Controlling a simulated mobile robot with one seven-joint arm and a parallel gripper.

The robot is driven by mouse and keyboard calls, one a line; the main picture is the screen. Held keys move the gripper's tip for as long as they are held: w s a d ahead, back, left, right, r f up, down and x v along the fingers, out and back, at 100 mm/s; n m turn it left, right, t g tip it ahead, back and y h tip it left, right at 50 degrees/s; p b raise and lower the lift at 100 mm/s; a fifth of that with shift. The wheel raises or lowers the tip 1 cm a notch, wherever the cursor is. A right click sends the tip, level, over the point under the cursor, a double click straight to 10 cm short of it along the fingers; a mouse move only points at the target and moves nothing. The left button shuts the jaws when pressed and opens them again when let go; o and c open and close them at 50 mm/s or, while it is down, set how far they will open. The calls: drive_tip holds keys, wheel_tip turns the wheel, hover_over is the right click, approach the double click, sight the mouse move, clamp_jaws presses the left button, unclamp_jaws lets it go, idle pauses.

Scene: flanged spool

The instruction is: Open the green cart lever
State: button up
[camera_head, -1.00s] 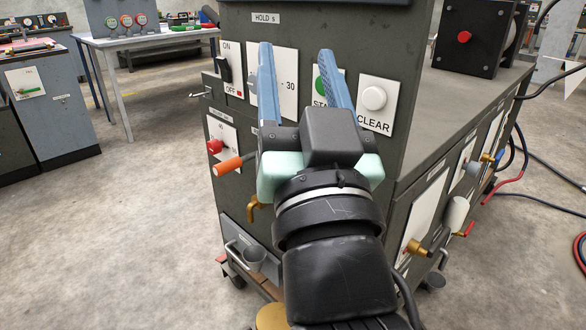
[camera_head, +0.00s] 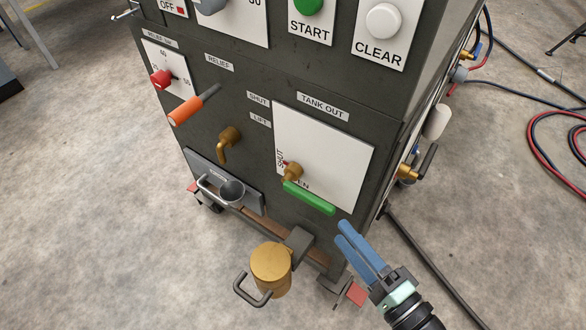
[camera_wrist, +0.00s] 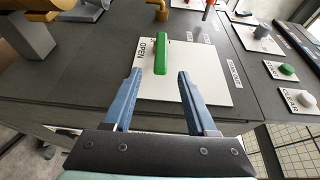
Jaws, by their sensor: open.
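The green lever (camera_head: 308,198) sits on a brass valve (camera_head: 292,172) on a white plate (camera_head: 325,150) labelled TANK OUT, on the cart's front. SHUT is printed left of the valve, and the lever partly covers OPEN below it. In the wrist view the green lever (camera_wrist: 160,55) lies just right of the word OPEN. My gripper (camera_head: 346,233) is at the lower right of the lever, apart from it in the head view. In the wrist view my gripper (camera_wrist: 160,76) is open and empty, its fingers on either side of the lever's line. Whether they overlap it in depth I cannot tell.
Left of the plate are an orange handle (camera_head: 190,108) and a brass tap (camera_head: 228,144). Hoses (camera_head: 560,130) lie on the right floor.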

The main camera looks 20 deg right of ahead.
sight(310, 194)
drive_tip(key=b+x, duration=0.2)
drive_tip(key=x, duration=1)
drive_tip(key=shift+w+a, duration=0.1)
drive_tip(key=shift+w, duration=0.1)
clamp_jaws()
idle(0.9)
